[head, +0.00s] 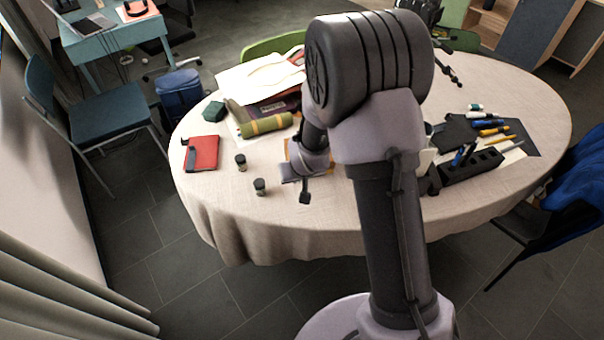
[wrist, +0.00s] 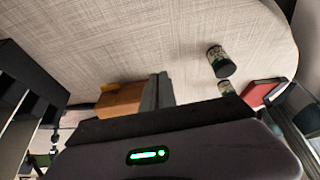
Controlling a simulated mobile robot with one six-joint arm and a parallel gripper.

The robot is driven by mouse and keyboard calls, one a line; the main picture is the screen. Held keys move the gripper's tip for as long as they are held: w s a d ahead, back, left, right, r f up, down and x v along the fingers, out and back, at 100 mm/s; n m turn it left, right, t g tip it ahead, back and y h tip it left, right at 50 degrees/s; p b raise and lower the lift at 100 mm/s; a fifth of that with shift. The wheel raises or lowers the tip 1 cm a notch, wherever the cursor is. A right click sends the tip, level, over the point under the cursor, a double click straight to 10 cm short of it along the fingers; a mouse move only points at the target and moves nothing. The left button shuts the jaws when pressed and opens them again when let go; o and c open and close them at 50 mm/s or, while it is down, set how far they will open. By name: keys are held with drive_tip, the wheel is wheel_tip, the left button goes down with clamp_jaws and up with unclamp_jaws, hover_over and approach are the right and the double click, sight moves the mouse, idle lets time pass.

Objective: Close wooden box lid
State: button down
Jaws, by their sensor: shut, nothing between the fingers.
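An orange-brown wooden box (wrist: 120,98) lies on the table in the wrist view, just left of my gripper's fingers (wrist: 158,88). My gripper and its housing cover part of the box. I cannot tell the lid from the body or how far it stands open. In the head view my gripper (head: 305,197) is over the front part of the table, and only a sliver of orange-brown shows behind my arm. The fingers are together with nothing between them. Whether they touch the box is unclear.
Two small dark jars (head: 241,162) (head: 260,187) stand left of my gripper. A red book (head: 201,153), a green-yellow roll (head: 265,125) and papers lie further left and back. A black holder (head: 471,168) and several markers are at right. Bare tablecloth (head: 225,205) lies at the front left.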

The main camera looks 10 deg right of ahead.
drive_tip(key=shift+a, duration=0.1)
wheel_tip(320, 180, up, 4)
drive_tip(key=w+p, duration=0.1)
drive_tip(key=p, duration=0.2)
drive_tip(key=s+f, duration=0.1)
drive_tip(key=s, duration=0.9)
drive_tip(key=s+r+m, duration=0.1)
drive_tip(key=s+r, duration=0.2)
drive_tip(key=r, duration=0.6)
drive_tip(key=s+r+m, duration=0.2)
drive_tip(key=r, duration=0.6)
drive_tip(key=s+a+r+m+y+b, duration=0.1)
drive_tip(key=s+a+r+y, duration=0.1)
drive_tip(key=s+r, duration=0.7)
drive_tip(key=s+a, duration=0.1)
drive_tip(key=s, duration=0.3)
drive_tip(key=shift+s+r+m+t, duration=0.15)
drive_tip(key=shift+r+m+t, duration=0.15)
drive_tip(key=shift+r, duration=0.1)
